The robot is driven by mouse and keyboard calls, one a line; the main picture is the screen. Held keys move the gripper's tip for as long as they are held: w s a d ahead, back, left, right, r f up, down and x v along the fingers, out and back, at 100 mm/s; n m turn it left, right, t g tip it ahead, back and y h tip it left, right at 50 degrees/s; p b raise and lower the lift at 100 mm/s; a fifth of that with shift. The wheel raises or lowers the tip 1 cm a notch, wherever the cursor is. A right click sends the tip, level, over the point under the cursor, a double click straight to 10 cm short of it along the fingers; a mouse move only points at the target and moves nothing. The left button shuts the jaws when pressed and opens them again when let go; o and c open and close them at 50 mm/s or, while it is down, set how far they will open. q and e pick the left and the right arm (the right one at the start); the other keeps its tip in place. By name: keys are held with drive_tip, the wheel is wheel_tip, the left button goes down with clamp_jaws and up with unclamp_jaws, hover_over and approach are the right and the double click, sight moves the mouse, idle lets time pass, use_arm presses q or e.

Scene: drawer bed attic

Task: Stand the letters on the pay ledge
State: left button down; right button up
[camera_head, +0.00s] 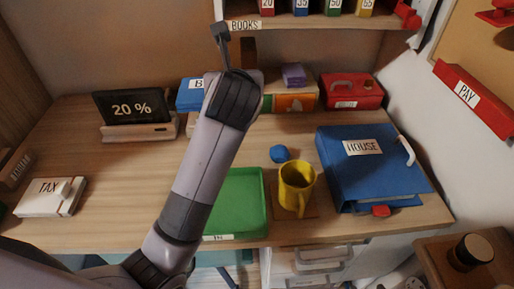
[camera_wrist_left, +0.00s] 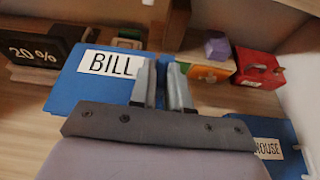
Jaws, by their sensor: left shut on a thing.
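My left gripper (camera_wrist_left: 163,84) is shut on a blue letter (camera_wrist_left: 82,92) labelled BILL, which extends to the left of the fingers in the left wrist view. In the head view, my left arm reaches over the desk; my wrist hides the fingers and most of the blue letter (camera_head: 187,101), leaving its left part and a "B" showing. The red pay ledge (camera_head: 468,94), labelled PAY, is on the wall at the far right, well away from the letter. My right gripper is out of view.
The desk holds a green tray (camera_head: 262,202), yellow mug (camera_head: 296,188), blue HOUSE binder (camera_head: 365,180), red box (camera_head: 352,91), 20 % display (camera_head: 132,106) and white TAX item (camera_head: 45,198). A shelf (camera_head: 300,22) overhangs the back. Bare desk lies left of my arm.

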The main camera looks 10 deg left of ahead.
use_arm(q)
wheel_tip(320, 180, down, 14)
drive_tip(key=shift+f+b, duration=0.1)
drive_tip(key=shift+b, duration=0.85)
wheel_tip(320, 180, down, 4)
drive_tip(key=shift+f+b, duration=0.1)
drive_tip(key=shift+b, duration=0.3)
drive_tip(key=c, duration=1.1)
unclamp_jaws()
